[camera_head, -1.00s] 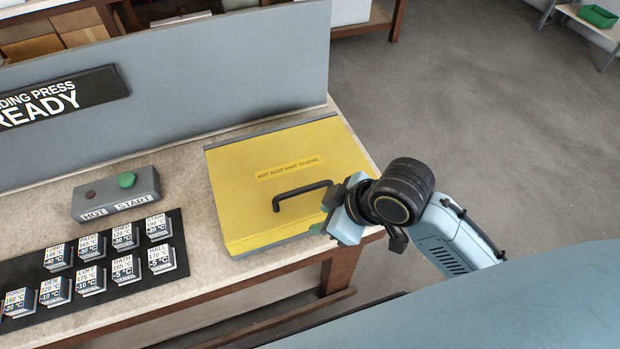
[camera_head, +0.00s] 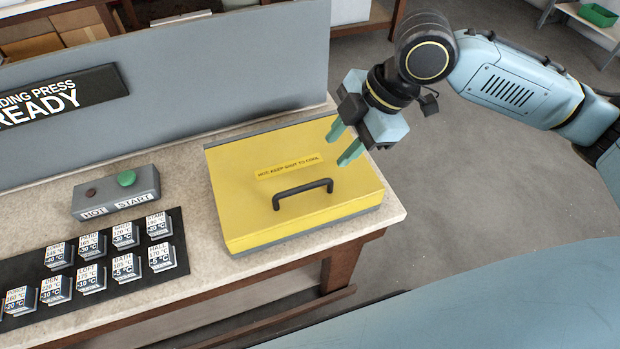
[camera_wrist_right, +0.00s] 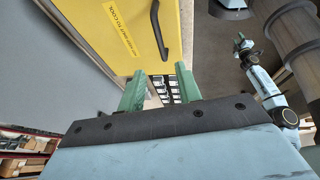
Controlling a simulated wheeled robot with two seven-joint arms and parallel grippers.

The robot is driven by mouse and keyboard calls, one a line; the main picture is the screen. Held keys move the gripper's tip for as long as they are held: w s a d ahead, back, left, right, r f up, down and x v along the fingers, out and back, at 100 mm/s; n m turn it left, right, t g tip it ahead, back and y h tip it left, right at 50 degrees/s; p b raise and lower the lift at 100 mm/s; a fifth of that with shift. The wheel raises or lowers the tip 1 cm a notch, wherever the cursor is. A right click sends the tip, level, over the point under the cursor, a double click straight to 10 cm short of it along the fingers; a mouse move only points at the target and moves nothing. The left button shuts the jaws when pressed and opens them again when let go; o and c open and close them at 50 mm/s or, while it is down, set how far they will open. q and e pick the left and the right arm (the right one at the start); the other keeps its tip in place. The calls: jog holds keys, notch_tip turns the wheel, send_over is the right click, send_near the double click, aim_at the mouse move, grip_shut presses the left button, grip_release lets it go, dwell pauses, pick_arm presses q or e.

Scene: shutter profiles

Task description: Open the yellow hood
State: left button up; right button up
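The yellow hood (camera_head: 300,160) lies shut on the bench, with a label near its middle and a black bar handle (camera_head: 303,190) toward its front edge. It also shows in the right wrist view (camera_wrist_right: 110,15), with the handle (camera_wrist_right: 160,30) just beyond the fingers. My right gripper (camera_head: 343,143) is open and empty above the hood's right part, behind and to the right of the handle, not touching it. Its two green fingers stand apart in the wrist view (camera_wrist_right: 158,85). My left gripper (camera_wrist_right: 242,44) appears small in the wrist view; its fingers are too small to read.
A grey box (camera_head: 115,193) with a green START button stands left of the hood. A black mat (camera_head: 90,310) with several labelled blocks lies in front of it. A grey panel (camera_head: 200,85) with a READY sign (camera_head: 60,97) rises behind. Open floor lies right of the bench.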

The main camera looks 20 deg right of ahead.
aim_at(306, 187)
jog(key=x, duration=1.2)
jog(key=shift+a+f, duration=0.15)
jog(key=shift+f, duration=0.15)
grip_shut()
